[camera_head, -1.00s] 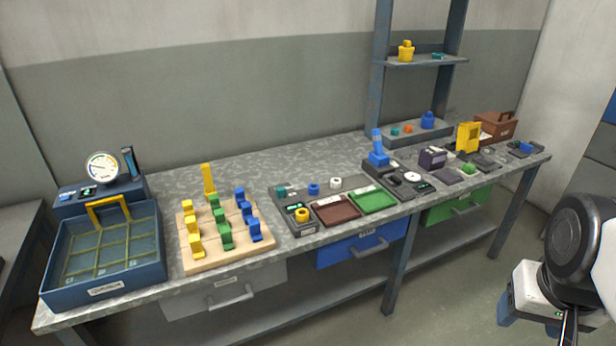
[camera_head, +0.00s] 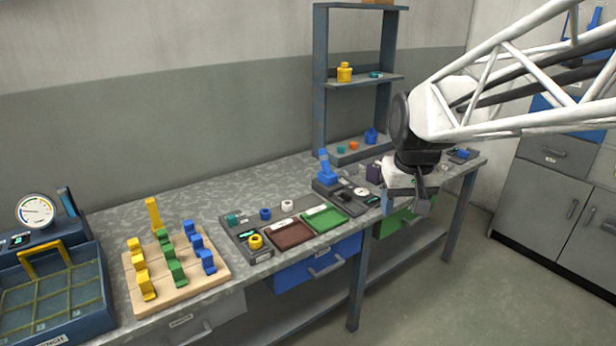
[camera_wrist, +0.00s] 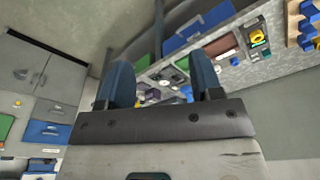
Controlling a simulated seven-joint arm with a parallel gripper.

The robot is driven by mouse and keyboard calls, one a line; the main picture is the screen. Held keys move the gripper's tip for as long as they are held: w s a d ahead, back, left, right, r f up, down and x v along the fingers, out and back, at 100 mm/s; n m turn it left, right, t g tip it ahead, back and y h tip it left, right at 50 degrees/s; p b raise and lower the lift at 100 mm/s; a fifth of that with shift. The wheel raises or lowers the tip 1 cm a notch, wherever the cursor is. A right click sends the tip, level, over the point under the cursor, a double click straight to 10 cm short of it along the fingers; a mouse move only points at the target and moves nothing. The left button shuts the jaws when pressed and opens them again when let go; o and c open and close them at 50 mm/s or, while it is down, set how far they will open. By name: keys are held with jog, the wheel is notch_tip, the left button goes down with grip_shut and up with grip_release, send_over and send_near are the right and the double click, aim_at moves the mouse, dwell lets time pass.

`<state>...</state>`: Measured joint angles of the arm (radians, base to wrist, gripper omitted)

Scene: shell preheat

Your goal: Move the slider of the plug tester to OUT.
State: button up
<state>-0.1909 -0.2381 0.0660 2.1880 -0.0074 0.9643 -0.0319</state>
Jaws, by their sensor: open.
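No label reading plug tester and no slider can be made out. Dark devices stand along the bench; one is a dark unit (camera_head: 346,196) with a blue upright piece (camera_head: 325,168) and a white round dial, right of the green tray. My gripper (camera_head: 408,205) hangs in the air at the right, in front of the bench's right part, and hides several devices behind it. In the wrist view my gripper (camera_wrist: 164,75) has its two blue fingers wide apart with nothing held between them; dark devices (camera_wrist: 160,82) show small beyond them.
A wooden block board (camera_head: 180,284), a brown tray (camera_head: 290,236), a green tray (camera_head: 325,218) and a blue basin (camera_head: 60,300) with a gauge occupy the bench (camera_head: 225,192). A shelf rack (camera_head: 320,100) stands behind. Grey cabinets (camera_head: 548,185) stand right. The floor in front is open.

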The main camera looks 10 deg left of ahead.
jog(key=w+a+f+n, duration=0.2)
jog(key=w+a, duration=0.9)
jog(key=w, duration=0.2)
jog(key=n+g, duration=0.2)
jog(key=n, duration=0.2)
send_over(231, 217)
jog(key=f, duration=2.2)
jog(key=shift+d, duration=0.3)
jog(key=shift+a+f, duration=0.25)
jog(key=shift+f, duration=0.1)
jog(key=shift+f, duration=3.75)
